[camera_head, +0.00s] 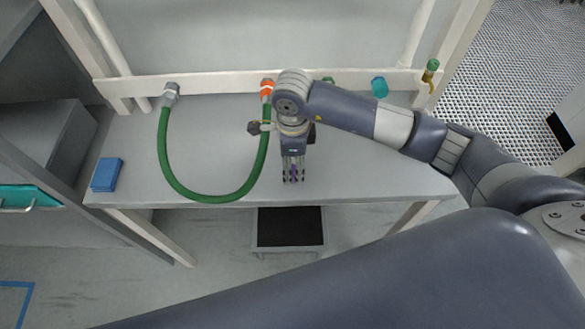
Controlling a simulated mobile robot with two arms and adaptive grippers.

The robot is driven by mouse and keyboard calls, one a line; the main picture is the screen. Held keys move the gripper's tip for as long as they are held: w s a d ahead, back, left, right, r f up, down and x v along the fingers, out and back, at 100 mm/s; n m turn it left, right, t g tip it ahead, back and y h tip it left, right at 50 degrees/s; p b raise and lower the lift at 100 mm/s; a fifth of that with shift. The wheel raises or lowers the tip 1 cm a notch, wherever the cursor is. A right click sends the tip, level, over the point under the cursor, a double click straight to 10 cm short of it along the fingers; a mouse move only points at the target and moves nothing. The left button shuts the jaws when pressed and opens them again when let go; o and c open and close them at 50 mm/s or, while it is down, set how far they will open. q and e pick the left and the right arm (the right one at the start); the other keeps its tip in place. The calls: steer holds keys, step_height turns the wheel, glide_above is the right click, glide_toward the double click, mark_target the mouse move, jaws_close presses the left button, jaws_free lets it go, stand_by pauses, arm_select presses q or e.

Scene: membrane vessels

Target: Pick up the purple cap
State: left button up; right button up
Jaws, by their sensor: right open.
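My right gripper (293,178) is open and points down over the front part of the grey table, right of the green hose. A small purple patch, which looks like the purple cap (294,171), shows between its fingers. The fingers hide most of it, and I cannot tell whether they touch it. My left gripper is not in view.
The grey table (375,180) has free room right of my gripper. A green hose (212,198) loops from a grey fitting (170,93) to an orange fitting (267,88) on the back rail. A teal cap (379,87) sits further right. A blue block (107,175) lies at the left edge.

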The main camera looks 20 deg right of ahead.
mark_target(293, 170)
steer(key=shift+f+p, duration=0.3)
steer(key=shift+f, duration=1.25)
steer(key=shift+c, duration=0.5)
steer(key=c, duration=0.9)
steer(key=shift+c, duration=0.3)
steer(key=shift+r, duration=0.15)
